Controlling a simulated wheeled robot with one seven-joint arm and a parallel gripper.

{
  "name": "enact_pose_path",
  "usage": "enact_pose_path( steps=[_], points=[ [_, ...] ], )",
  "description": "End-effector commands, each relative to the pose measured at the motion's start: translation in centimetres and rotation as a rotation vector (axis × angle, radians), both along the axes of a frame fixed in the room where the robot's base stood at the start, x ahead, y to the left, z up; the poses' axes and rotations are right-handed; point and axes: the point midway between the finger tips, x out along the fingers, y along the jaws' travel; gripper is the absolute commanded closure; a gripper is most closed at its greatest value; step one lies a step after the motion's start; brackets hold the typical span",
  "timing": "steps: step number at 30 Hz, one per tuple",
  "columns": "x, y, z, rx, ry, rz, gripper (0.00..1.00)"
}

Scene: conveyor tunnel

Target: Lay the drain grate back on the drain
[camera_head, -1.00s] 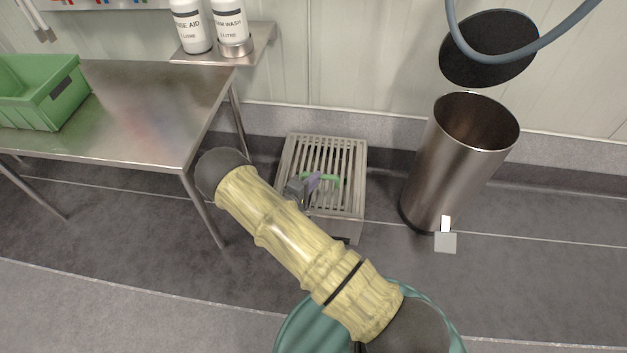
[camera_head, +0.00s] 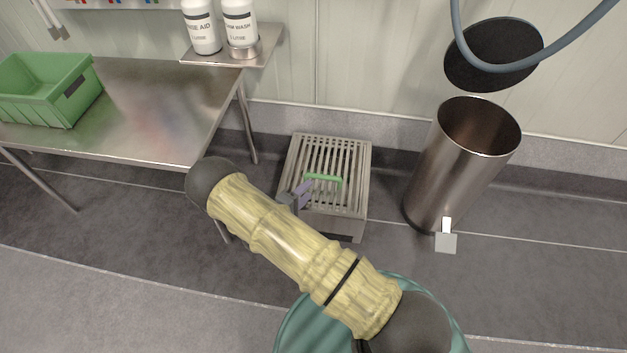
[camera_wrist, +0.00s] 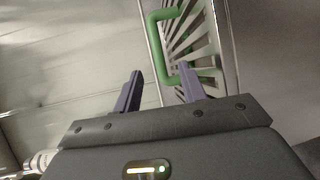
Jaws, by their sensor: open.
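The drain grate (camera_head: 326,160) is a slatted metal square with a green handle (camera_head: 323,180). It lies on top of a box-like metal drain surround (camera_head: 362,185) by the wall, and I cannot tell whether it is fully seated. In the wrist view the grate (camera_wrist: 205,30) is at the upper right, with its green handle (camera_wrist: 163,45) just beyond the fingers. My gripper (camera_head: 302,190) is open and empty, near the grate's left front side. In the wrist view its two purple fingers (camera_wrist: 160,90) stand apart, the right one close to the handle's near end.
A steel table (camera_head: 160,95) with a green crate (camera_head: 45,88) stands at the left. A tall steel bin (camera_head: 440,180) with a pedal stands at the right, its round lid (camera_head: 493,54) raised behind. Grey floor is clear in front.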

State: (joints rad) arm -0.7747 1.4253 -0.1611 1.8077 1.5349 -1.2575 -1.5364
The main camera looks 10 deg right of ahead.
Motion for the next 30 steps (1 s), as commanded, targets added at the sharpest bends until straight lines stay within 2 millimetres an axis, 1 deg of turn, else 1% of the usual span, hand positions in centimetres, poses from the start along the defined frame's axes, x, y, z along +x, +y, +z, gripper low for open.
enact_pose_path(
  steps=[1,9,15,20,30],
  points=[
    [-0.7,0.8,0.6,0.0,0.0,0.003,0.59],
    [-4.3,4.7,1.5,-0.001,-0.003,0.002,0.59],
    [-6.5,6.9,1.9,-0.004,-0.005,-0.001,0.59],
    [-7.1,7.5,1.8,-0.003,-0.006,-0.001,0.59],
    [-7.1,7.5,1.8,-0.003,-0.005,-0.002,0.59]
  ],
)
